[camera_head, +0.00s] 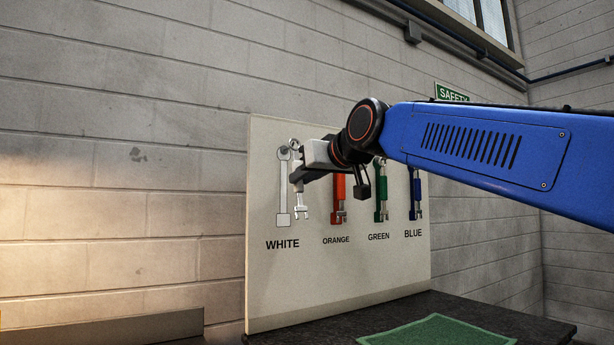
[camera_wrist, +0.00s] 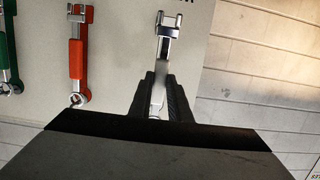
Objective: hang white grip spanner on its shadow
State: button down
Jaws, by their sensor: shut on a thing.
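The white grip spanner (camera_head: 302,207) hangs roughly upright in my gripper (camera_head: 298,170), its forked end down and its ring end up. It also shows in the wrist view (camera_wrist: 165,30), between the dark fingers of my gripper (camera_wrist: 160,95), which are shut on its shaft. The white shadow outline (camera_head: 283,195) is on the board above the word WHITE. In the head view the spanner appears just right of the outline, overlapping its edge near the top. I cannot tell the gap between spanner and board.
A dark bench (camera_head: 480,315) with a green mat (camera_head: 440,332) lies below. The wall left of the board is clear.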

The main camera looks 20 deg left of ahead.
jog(key=shift+r+x, duration=0.2)
jog(key=shift+x, duration=0.8)
jog(key=shift+w+a+f, duration=0.35)
jog(key=shift+a+f, duration=0.05)
jog(key=shift+a, duration=0.05)
jog(key=c, duration=1.6)
grip_release()
jog(key=shift+o, duration=0.2)
